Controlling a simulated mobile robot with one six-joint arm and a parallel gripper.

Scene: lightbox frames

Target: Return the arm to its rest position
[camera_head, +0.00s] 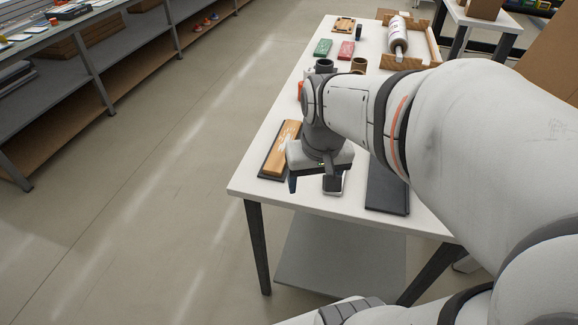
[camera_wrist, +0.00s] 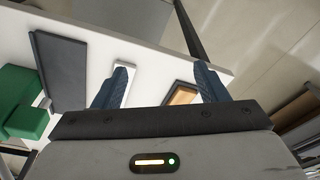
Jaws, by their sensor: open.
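My arm reaches from the right over the white table (camera_head: 245,185). My gripper (camera_head: 316,176) hangs above the table's near part, between a wooden block and a dark flat slab. In the wrist view my gripper (camera_wrist: 163,82) shows two blue-grey fingers spread wide apart, with nothing held between them. A small dark device with a pale edge (camera_head: 334,184) lies below the gripper, partly hidden by it. No mark of a rest position shows in either view.
The wooden block (camera_head: 281,150) lies on a dark base at the left edge; the dark slab (camera_head: 388,192) lies to the right. Green (camera_head: 323,47) and red (camera_head: 346,50) items and a wooden tray with a bottle (camera_head: 398,38) stand behind. Shelves line the left; the aisle floor is clear.

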